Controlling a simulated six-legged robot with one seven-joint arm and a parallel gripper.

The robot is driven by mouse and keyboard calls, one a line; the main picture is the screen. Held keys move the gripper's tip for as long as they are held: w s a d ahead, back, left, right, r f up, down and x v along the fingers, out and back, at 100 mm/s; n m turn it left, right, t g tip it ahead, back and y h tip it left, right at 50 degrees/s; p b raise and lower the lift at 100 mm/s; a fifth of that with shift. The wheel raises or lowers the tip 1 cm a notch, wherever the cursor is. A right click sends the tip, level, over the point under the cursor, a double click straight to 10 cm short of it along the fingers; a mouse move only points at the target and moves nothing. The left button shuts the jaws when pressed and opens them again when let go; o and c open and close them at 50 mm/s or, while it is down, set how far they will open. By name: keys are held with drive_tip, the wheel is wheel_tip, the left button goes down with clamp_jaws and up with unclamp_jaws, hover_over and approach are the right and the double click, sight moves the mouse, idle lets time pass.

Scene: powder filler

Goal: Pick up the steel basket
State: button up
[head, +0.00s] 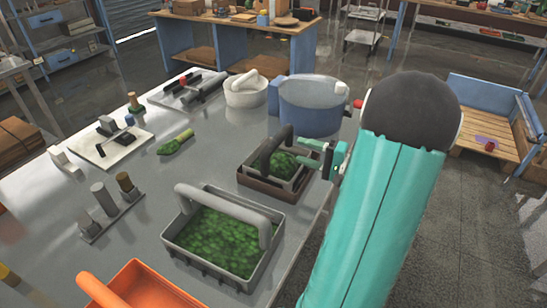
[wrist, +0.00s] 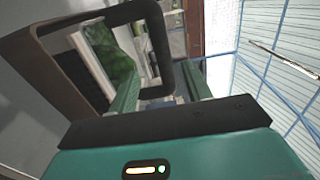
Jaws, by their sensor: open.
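Whether the fingers touch the basket cannot be told. A larger grey basket (head: 176,245) with green contents stands nearer the front.
An orange basket (head: 135,287) is at the front left. Green leafy stuff (head: 175,143) and small tools lie on the grey table. Open floor lies to the right.

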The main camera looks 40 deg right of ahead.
sight(282, 141)
drive_tip(key=x, duration=0.9)
drive_tip(key=shift+w+d+r, duration=0.15)
drive_tip(key=shift+w+d, duration=0.1)
clamp_jaws()
idle(1.0)
